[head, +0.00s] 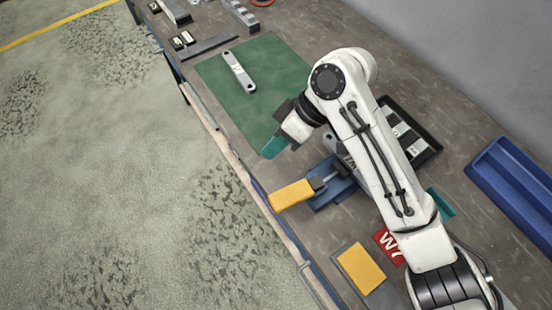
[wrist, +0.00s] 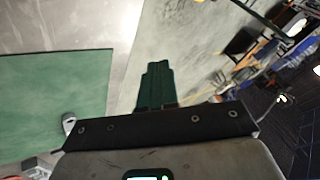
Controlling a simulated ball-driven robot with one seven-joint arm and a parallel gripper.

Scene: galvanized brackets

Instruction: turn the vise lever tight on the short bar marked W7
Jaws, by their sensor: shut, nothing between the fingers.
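The blue vise (head: 333,187) stands near the table's front edge, partly behind my arm. Its lever has a yellow handle (head: 292,194) pointing left, toward the edge. A grey metal piece (head: 334,146) shows at the vise, mostly hidden by my arm; I cannot read a mark on it. A red card marked W7 (head: 388,246) lies right of and nearer than the vise. My gripper (head: 272,148) is above the near end of the green mat, apart from the lever. Its teal fingers are shut and empty, as the wrist view also shows (wrist: 155,85).
The green mat (head: 275,60) bears a grey bar (head: 238,71). A black tray (head: 430,150) with labelled pieces lies behind my arm. A blue bin (head: 515,190) is at right. A yellow block (head: 361,268) sits near the front edge. More metal parts (head: 208,46) lie at the far end.

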